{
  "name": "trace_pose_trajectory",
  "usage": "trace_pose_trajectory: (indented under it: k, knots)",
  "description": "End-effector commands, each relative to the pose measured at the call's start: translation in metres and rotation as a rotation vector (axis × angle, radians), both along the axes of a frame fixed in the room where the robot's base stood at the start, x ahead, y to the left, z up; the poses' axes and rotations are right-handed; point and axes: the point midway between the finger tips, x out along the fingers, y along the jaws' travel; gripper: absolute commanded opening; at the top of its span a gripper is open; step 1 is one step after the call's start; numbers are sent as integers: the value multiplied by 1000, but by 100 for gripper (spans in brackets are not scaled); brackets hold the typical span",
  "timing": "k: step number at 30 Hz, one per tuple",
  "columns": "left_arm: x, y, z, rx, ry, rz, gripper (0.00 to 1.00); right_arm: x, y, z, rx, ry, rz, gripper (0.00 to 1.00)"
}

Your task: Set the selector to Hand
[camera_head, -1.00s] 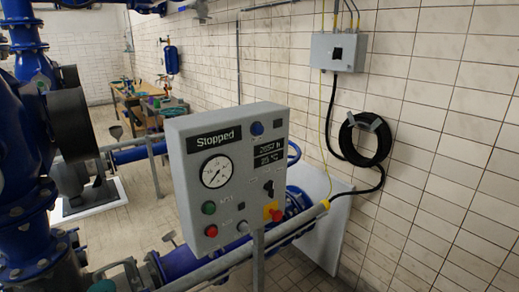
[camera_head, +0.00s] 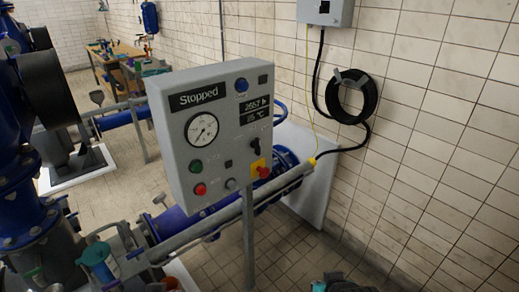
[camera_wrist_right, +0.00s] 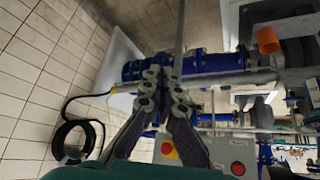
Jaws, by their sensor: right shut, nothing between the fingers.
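The grey control panel (camera_head: 215,130) stands on a post, its display reading "Stopped". A small black selector knob (camera_head: 255,147) sits at its right side, above a red rotary switch on a yellow plate (camera_head: 262,169). The selector's labels are too small to read. In the right wrist view the panel (camera_wrist_right: 215,150) shows upside down at the bottom, with the red and yellow switch (camera_wrist_right: 169,149); the selector cannot be made out. My right gripper (camera_wrist_right: 158,75) is shut and empty, apart from the panel. A dark and teal piece of my right arm shows at the head view's bottom edge. My left gripper is out of view.
Blue pipework (camera_head: 190,222) and a grey rail (camera_head: 225,212) run behind and below the panel. A coiled black hose (camera_head: 352,97) hangs on the tiled wall at right. Green and red buttons and a gauge (camera_head: 201,130) share the panel. The floor at front right is open.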

Motion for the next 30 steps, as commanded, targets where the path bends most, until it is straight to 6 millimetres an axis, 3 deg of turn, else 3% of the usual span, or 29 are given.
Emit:
trace_pose_trajectory:
  k: [11,15,17,20,23,27,30]
  knots:
    - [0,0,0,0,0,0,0,0,0,0,0,0,0,0]
    - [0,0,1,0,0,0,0,4,3,3,33,-2,-19,31]
    - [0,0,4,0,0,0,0,12,10,8,101,-5,-58,31]
    - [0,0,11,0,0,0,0,38,31,26,318,-7,-186,31]
    - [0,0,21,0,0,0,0,78,57,52,640,13,-373,31]
    - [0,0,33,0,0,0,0,141,85,92,1133,97,-650,31]
    - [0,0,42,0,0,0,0,187,95,120,1483,201,-836,31]
